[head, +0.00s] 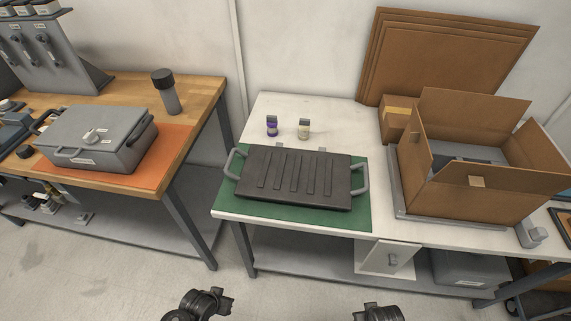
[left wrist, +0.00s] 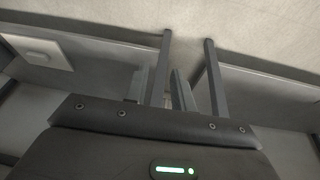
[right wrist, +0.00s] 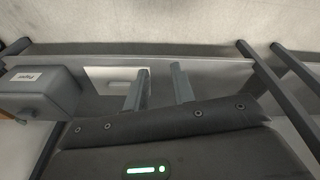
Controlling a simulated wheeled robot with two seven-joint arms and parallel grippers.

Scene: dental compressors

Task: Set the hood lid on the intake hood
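A black ribbed panel (head: 295,178) with a grey handle at each end lies flat on a green mat (head: 350,220) on the white table; it looks like the hood lid. I cannot tell whether anything is under it. A grey box (head: 95,138) with handles and a small knob on top sits on an orange mat on the wooden bench; I cannot tell whether this is the intake hood. My left gripper (left wrist: 160,82) and right gripper (right wrist: 161,80) are both open and empty, fingers apart, in front of the tables. Only dark wrist parts show at the head view's bottom edge.
Two small bottles (head: 288,128) stand behind the panel. An open cardboard box (head: 480,200) in a grey tray fills the table's right side. A dark-capped cylinder (head: 168,95) stands on the wooden bench (head: 205,92). A gap separates the two tables.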

